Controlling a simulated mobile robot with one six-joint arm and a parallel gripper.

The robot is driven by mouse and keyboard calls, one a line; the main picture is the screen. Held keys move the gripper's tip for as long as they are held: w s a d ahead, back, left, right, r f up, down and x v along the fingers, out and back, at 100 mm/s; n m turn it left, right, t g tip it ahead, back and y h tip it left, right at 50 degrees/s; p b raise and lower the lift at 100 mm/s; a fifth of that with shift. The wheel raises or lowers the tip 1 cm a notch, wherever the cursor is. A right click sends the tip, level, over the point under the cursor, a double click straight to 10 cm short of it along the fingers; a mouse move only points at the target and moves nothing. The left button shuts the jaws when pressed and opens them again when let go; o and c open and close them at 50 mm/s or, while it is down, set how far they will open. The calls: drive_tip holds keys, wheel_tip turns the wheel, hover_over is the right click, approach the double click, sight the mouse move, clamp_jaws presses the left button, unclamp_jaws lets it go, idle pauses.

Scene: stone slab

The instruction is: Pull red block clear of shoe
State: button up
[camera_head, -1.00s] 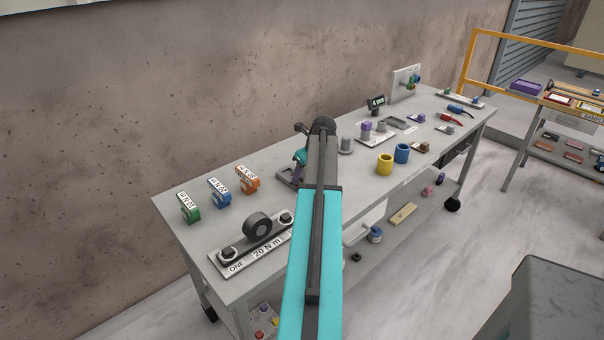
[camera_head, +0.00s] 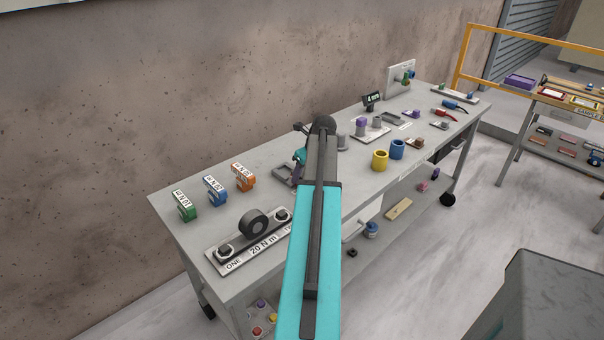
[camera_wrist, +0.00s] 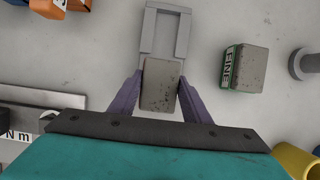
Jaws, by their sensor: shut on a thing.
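My gripper (camera_wrist: 160,80) has its two purple fingers shut on a block (camera_wrist: 160,86), one on each long side. The block shows a speckled grey-brown top in the wrist view; no red side shows, so I take it for the red block by its place. The grey U-shaped shoe (camera_wrist: 165,11) lies just beyond it, its open end facing the block. The block's far end is at the mouth of the shoe; I cannot tell whether they touch. In the head view my arm hides the block and most of the gripper (camera_head: 297,163).
A grey-topped block marked FINE (camera_wrist: 245,69) stands to the right of the shoe. Green (camera_head: 185,207), blue (camera_head: 216,191) and orange (camera_head: 243,177) labelled blocks stand on the left of the grey bench. A torque plate (camera_head: 265,251) lies at the front; yellow (camera_head: 380,160) and blue (camera_head: 398,149) cups stand right.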

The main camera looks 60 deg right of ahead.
drive_tip(key=shift+r, duration=0.15)
drive_tip(key=shift+s+a+r+p, duration=0.25)
drive_tip(key=shift+s+r+p, duration=0.45)
drive_tip(key=shift+p, duration=0.05)
drive_tip(key=shift+s+a+r+p, duration=0.2)
drive_tip(key=shift+s+r+p, duration=0.5)
